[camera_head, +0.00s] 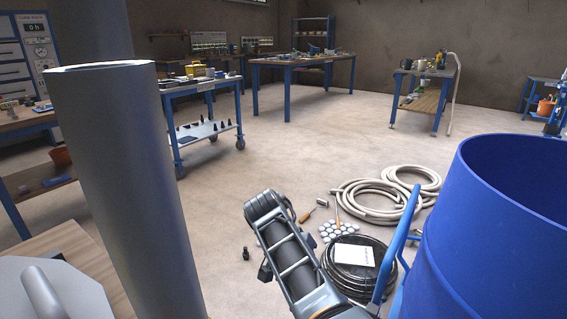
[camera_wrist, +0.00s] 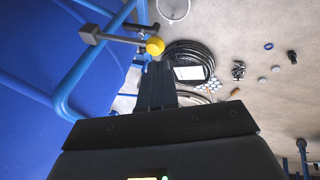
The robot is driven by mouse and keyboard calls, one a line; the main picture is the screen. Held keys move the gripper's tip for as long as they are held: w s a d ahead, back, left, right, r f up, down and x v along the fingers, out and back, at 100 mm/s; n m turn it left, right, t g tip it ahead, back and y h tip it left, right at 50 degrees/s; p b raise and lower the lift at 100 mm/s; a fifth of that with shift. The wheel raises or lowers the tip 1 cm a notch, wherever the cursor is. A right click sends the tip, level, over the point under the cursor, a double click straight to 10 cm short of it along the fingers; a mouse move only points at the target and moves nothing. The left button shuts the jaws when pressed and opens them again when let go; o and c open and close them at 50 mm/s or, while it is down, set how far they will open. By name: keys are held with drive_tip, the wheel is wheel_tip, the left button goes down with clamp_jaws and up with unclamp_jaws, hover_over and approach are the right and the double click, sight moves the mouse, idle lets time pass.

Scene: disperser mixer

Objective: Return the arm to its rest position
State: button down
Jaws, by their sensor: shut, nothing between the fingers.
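My gripper (camera_wrist: 156,68) shows in the wrist view as a dark body with its two black fingers together and nothing between them. The fingertips appear just below a yellow knob (camera_wrist: 155,46) on a grey lever (camera_wrist: 113,37); I cannot tell whether they touch it. A blue drum (camera_wrist: 35,75) and its blue tube frame (camera_wrist: 85,70) lie to the left of the fingers. In the head view my arm reaches up from the bottom middle, left of the blue drum (camera_head: 505,235); my gripper itself cannot be made out there.
A black hose coil (camera_head: 350,270) with a white sheet (camera_head: 354,255) and pale hoses (camera_head: 385,195) lie on the floor beside my arm. A grey column (camera_head: 125,190) stands at left. A blue-legged cart (camera_head: 205,130) stands behind.

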drive_tip(key=s+d+f+n+t+y, duration=0.1)
drive_tip(key=s+d+f+t, duration=0.15)
drive_tip(key=s+f, duration=0.55)
drive_tip(key=s+d+f+n+t+y, duration=0.15)
drive_tip(key=s+d+f, duration=0.3)
drive_tip(key=f, duration=0.55)
drive_tip(key=s+d+f+n+t+y, duration=0.1)
drive_tip(key=s+d+n+t+y, duration=0.2)
drive_tip(key=s, duration=1.5)
drive_tip(key=s+d+r+t, duration=0.2)
drive_tip(key=s+r, duration=0.6)
drive_tip(key=s, duration=0.1)
drive_tip(key=s+d+r+t, duration=0.2)
drive_tip(key=s+r, duration=0.6)
drive_tip(key=r, duration=0.1)
drive_tip(key=s+r+t+p, duration=0.1)
drive_tip(key=r+p, duration=0.5)
drive_tip(key=r, duration=0.7)
drive_tip(key=s+r+t+p, duration=0.1)
drive_tip(key=s+r+p, duration=0.3)
drive_tip(key=r, duration=0.9)
drive_tip(key=d+m+p, duration=0.1)
drive_tip(key=p, duration=0.1)
drive_tip(key=shift+s+p, duration=0.3)
drive_tip(key=shift+p, duration=0.1)
